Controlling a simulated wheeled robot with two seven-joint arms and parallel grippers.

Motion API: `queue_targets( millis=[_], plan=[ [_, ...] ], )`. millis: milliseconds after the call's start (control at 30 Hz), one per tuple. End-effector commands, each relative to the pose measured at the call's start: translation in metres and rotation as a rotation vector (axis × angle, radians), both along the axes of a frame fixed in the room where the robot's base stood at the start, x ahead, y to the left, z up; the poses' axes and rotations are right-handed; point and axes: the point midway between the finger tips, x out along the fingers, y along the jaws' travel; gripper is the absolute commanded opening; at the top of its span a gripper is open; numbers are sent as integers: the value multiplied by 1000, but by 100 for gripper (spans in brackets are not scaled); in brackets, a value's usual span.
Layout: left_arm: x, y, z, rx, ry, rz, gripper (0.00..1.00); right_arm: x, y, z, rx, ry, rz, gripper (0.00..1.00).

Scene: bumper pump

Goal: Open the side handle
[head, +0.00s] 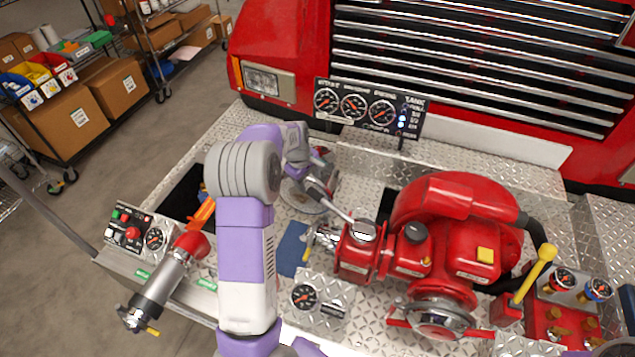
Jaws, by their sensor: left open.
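The red pump (455,225) stands on the diamond-plate bumper in front of the truck grille. A thin silver handle (345,217) slopes up and left from the round cap on the red valve body (355,255) at the pump's left side. My left arm rises from the bottom and bends over to the right. Its gripper (322,196) is small, grey and open, at the upper left end of the silver handle. I cannot tell whether its fingers touch or surround the handle. My right gripper does not show.
A gauge panel (368,107) stands behind the pump. A yellow-tipped lever (534,274) stands at the right. A red and silver nozzle (165,282) and a control box (135,229) are at the left. Shelves with boxes (60,122) stand far left.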

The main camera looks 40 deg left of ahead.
Motion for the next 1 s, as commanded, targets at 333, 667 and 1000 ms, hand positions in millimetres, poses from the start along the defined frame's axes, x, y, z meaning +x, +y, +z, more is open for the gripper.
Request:
queue_targets(
  millis=[333,667,1000],
  plan=[
    [11,-1,-50,-1,3,-1,57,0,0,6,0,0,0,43],
    [13,-1,-58,0,0,-1,57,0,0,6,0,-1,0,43],
    [13,-1,-58,1,1,-2,14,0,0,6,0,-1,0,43]
  ],
)
